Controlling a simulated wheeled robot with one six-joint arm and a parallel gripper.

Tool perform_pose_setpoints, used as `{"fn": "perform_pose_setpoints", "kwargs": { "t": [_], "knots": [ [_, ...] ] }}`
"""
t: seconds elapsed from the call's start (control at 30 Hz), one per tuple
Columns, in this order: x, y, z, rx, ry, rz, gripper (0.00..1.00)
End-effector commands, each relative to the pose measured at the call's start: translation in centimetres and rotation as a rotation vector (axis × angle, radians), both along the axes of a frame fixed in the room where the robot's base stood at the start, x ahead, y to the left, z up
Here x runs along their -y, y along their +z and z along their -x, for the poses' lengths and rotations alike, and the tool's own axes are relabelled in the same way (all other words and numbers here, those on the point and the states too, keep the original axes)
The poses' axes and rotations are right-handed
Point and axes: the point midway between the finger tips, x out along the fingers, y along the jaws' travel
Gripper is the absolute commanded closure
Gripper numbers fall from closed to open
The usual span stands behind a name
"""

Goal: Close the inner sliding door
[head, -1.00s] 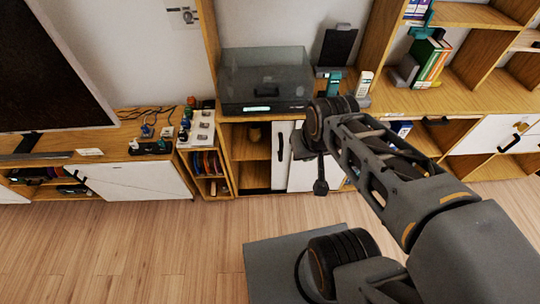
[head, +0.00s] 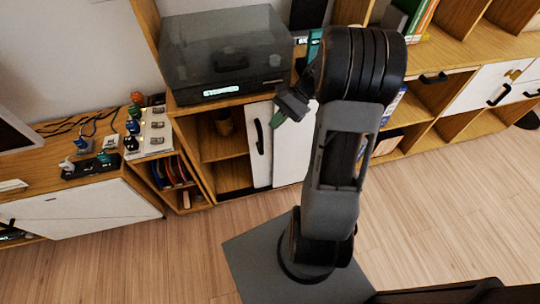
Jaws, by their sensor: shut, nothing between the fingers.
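The cabinet under the record player has white sliding panels. The left panel (head: 262,171), with a black vertical handle (head: 259,136), stands near the middle of the opening. Another white panel (head: 293,152) is to its right, partly hidden by my arm. I cannot tell for sure which panel is the inner door. The left part of the cabinet is open and shows a wooden shelf (head: 222,147) with a small brown object above it. My gripper (head: 278,119) is shut and empty. In the picture it overlaps the right panel, just right of the handle; contact cannot be told.
A record player (head: 225,62) with a dark clear lid stands on the cabinet. To the left are a narrow shelf unit (head: 172,180) with records and a low white-fronted cabinet (head: 90,212). Open shelves and white drawers (head: 492,88) are at right. The wooden floor (head: 150,262) in front is clear.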

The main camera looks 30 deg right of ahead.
Motion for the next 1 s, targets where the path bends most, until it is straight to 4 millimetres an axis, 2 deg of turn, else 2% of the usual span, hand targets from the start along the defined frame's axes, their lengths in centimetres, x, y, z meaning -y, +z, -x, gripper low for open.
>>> {"fn": "perform_pose_setpoints", "kwargs": {
  "t": [0.03, 0.1, 0.3, 0.4, 0.53, 0.67, 0.77, 1.0],
  "knots": [
    [1.9, -4.7, -0.7, -0.057, -0.093, -0.098, 1.00],
    [4.2, -7.8, -1.6, -0.113, -0.208, -0.230, 1.00],
    [10.1, -15.1, -2.5, -0.200, -0.447, -0.538, 1.00],
    [12.2, -17.4, -2.4, -0.215, -0.519, -0.641, 1.00],
    [13.8, -19.2, -2.1, -0.222, -0.573, -0.721, 1.00],
    [13.7, -19.8, -2.3, -0.225, -0.591, -0.756, 1.00],
    [12.6, -19.8, -2.8, -0.225, -0.593, -0.760, 1.00],
    [8.3, -19.9, -4.5, -0.225, -0.590, -0.758, 1.00]
  ]
}}
